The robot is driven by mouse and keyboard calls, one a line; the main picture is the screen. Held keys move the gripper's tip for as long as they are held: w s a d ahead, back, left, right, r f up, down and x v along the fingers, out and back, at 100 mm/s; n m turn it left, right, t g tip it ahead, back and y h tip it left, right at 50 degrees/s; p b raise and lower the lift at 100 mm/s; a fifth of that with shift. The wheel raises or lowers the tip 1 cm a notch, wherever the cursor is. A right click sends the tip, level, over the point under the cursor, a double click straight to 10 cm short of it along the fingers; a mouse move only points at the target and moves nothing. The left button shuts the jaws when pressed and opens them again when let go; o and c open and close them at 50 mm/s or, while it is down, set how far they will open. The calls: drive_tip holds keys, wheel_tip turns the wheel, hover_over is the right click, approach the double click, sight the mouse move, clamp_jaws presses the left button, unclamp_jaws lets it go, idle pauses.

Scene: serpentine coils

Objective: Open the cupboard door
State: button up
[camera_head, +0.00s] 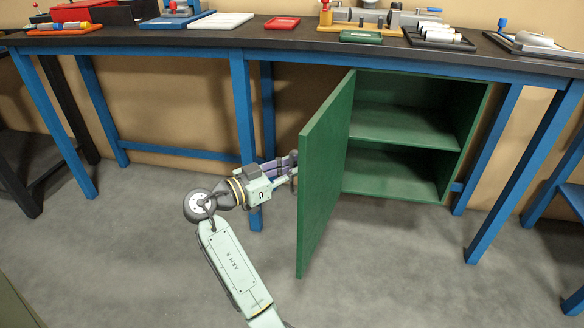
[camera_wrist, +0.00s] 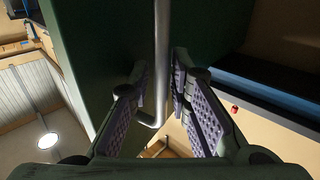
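The green cupboard (camera_head: 405,125) stands under the workbench, with its shelves visible inside. Its green door (camera_head: 324,180) is hinged on the left and stands wide open, swung out toward me. My gripper (camera_head: 291,170) is at the door's outer face, on its left side in the head view. In the wrist view, a grey metal bar handle (camera_wrist: 162,50) runs between the two fingers of my gripper (camera_wrist: 161,85). The fingers are apart, with a visible gap beside the bar. The handle is mostly hidden by my gripper and too small to make out in the head view.
The dark workbench top (camera_head: 300,36) carries trays and tools above the cupboard. A blue bench leg (camera_head: 243,110) stands close behind my gripper. Another blue leg (camera_head: 497,150) is right of the cupboard. The grey floor (camera_head: 400,270) in front is clear.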

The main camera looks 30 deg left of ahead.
drive_tip(key=shift+s+a, duration=0.1)
drive_tip(key=shift+s, duration=0.05)
drive_tip(key=v, duration=1.1)
drive_tip(key=shift+s, duration=0.4)
drive_tip(key=shift+a, duration=0.1)
